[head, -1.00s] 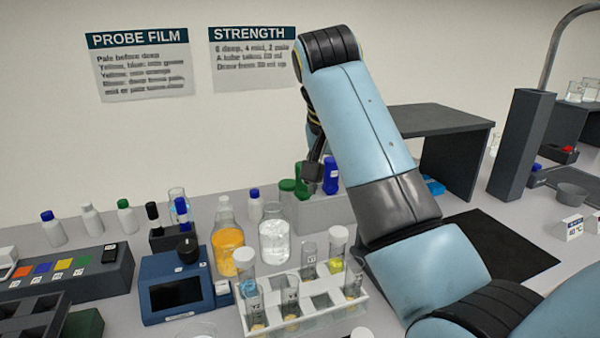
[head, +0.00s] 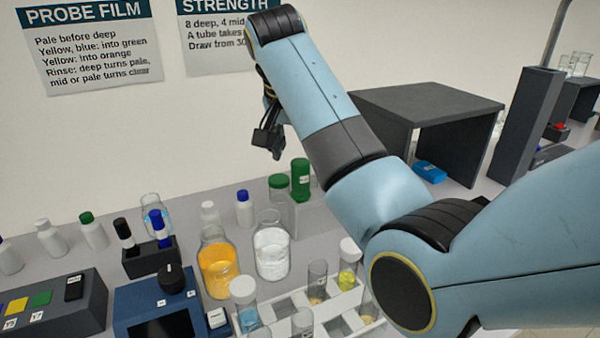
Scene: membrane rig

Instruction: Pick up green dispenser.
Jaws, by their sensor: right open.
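The green dispenser (head: 300,181) stands upright on a grey block (head: 302,215) at the back of the bench, just left of my right arm. My right gripper (head: 268,148) hangs in the air in front of the wall, above and a little left of the dispenser. It is small and dark in this view, open, with nothing seen between its fingers, and apart from the dispenser. My left gripper is out of view.
A green-lidded jar (head: 279,187) stands close left of the dispenser. A dark grey shelf (head: 430,105) is to the right.

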